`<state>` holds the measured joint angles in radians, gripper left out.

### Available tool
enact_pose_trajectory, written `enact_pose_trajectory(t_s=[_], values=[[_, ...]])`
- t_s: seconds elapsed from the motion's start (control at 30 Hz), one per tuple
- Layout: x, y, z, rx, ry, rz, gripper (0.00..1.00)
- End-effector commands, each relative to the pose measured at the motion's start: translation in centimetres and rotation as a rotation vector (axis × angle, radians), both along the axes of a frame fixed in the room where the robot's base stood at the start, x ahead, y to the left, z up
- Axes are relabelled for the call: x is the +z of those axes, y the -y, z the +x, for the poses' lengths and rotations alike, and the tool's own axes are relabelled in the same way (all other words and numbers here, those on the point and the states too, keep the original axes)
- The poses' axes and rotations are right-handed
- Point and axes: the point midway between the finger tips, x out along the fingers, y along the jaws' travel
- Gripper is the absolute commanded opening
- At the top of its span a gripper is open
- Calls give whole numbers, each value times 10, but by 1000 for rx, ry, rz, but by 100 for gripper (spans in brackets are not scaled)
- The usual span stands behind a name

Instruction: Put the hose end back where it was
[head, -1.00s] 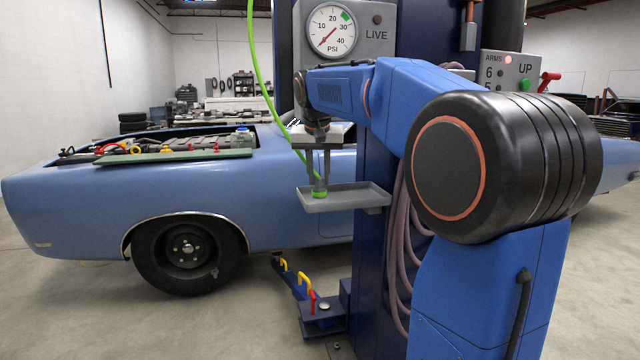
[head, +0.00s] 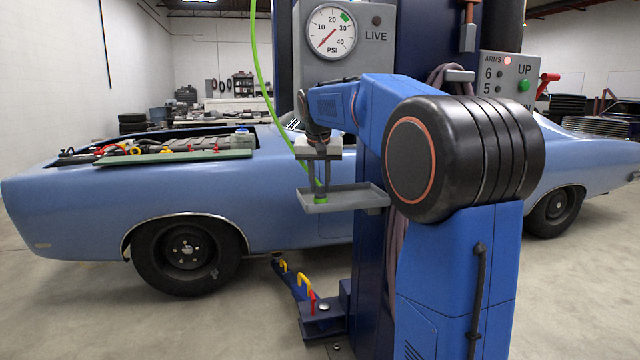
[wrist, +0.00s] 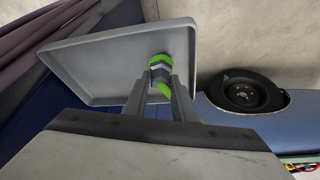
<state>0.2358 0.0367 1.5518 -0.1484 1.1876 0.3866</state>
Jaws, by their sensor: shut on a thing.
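A bright green hose (head: 262,85) hangs from above and runs down to its end at my gripper. My gripper (head: 320,188) points down over a small grey tray (head: 345,205) fixed to the blue post. It is shut on the hose end, which has a grey body and green bands. In the wrist view the hose end (wrist: 160,70) shows between the two fingers, above the flat tray (wrist: 105,65). The hose end is at the tray's left part; I cannot tell whether it touches the tray floor.
A gauge panel (head: 345,45) marked LIVE is on the post above my gripper. A second panel (head: 508,80) marked ARMS is to the right. A blue car (head: 90,205) with an open engine bay stands behind. A low lift arm (head: 310,300) lies near the floor.

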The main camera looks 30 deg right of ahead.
Motion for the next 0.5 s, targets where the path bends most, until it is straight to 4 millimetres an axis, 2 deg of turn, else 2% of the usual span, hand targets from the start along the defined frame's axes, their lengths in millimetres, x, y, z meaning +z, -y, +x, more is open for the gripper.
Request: enact_pose_trajectory(t_s=[0.03,0.1,0.5], values=[[-1,0,0,0,-1,1,26],[-1,0,0,0,0,0,43],[5,-1,-1,0,1,-1,43]])
